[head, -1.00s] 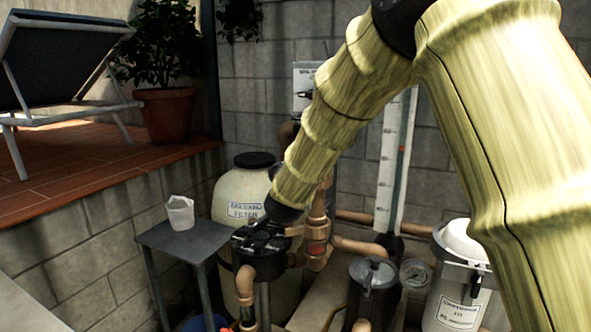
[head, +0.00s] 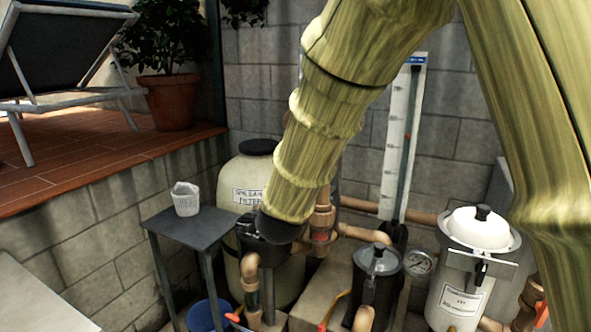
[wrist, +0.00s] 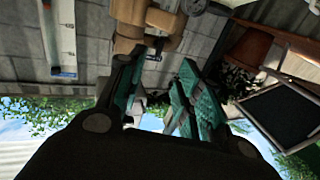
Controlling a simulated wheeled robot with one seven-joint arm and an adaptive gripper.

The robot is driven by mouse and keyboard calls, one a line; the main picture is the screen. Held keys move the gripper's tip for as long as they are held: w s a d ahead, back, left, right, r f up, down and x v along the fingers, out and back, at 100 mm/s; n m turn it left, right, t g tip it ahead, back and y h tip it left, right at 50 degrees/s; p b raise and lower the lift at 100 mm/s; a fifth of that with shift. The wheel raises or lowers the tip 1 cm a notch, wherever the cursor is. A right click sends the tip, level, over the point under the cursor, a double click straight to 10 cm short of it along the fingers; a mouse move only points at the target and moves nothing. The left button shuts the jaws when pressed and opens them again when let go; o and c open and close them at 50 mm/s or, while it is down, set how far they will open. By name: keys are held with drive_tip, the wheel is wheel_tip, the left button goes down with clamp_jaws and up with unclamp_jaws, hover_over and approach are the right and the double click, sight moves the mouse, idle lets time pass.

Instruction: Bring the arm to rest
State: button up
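My arm, with its bamboo-like shell, spans the head view from the upper right down to a dark wrist end (head: 280,228) in front of the filter tank. My gripper's fingers are mostly hidden there. In the wrist view my gripper (wrist: 160,75) shows two dark fingers with teal pads. The fingers stand apart, and I see nothing held between them.
A small grey table (head: 195,228) carries a white cup (head: 186,199). Behind my wrist stands the beige filter tank (head: 240,172). A dark pump pot (head: 377,275), a gauge (head: 419,262) and a white-lidded canister (head: 462,290) crowd the right. A lounger (head: 60,60) stands on the raised tiled terrace.

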drive_tip(key=shift+f, duration=0.1)
drive_tip(key=s+d+f+n+g+y, duration=0.1)
drive_tip(key=d+f+g, duration=0.15)
drive_tip(key=f, duration=0.85)
drive_tip(key=s+d+f+g, duration=0.2)
drive_tip(key=d+f, duration=0.1)
drive_tip(key=f, duration=0.7)
drive_tip(key=s+d+f+g, duration=0.1)
drive_tip(key=s+d+f, duration=0.1)
drive_tip(key=s+f, duration=0.35)
drive_tip(key=s+d+f+g+y, duration=0.1)
drive_tip(key=s+f+g, duration=0.1)
drive_tip(key=f, duration=0.6)
drive_tip(key=s+d+f+g, duration=0.1)
drive_tip(key=s+d+f, duration=0.1)
drive_tip(key=s+f, duration=0.35)
drive_tip(key=s+d+f+g, duration=0.2)
drive_tip(key=s+f, duration=0.5)
drive_tip(key=s, duration=0.4)
drive_tip(key=s+d+f+g+y, duration=0.1)
drive_tip(key=s+d+f+g, duration=0.2)
drive_tip(key=s+f, duration=0.4)
drive_tip(key=s+d+f+g, duration=0.3)
drive_tip(key=s+f, duration=0.4)
drive_tip(key=s, duration=0.9)
drive_tip(key=shift+f+n+g, duration=0.3)
drive_tip(key=shift+g, duration=0.35)
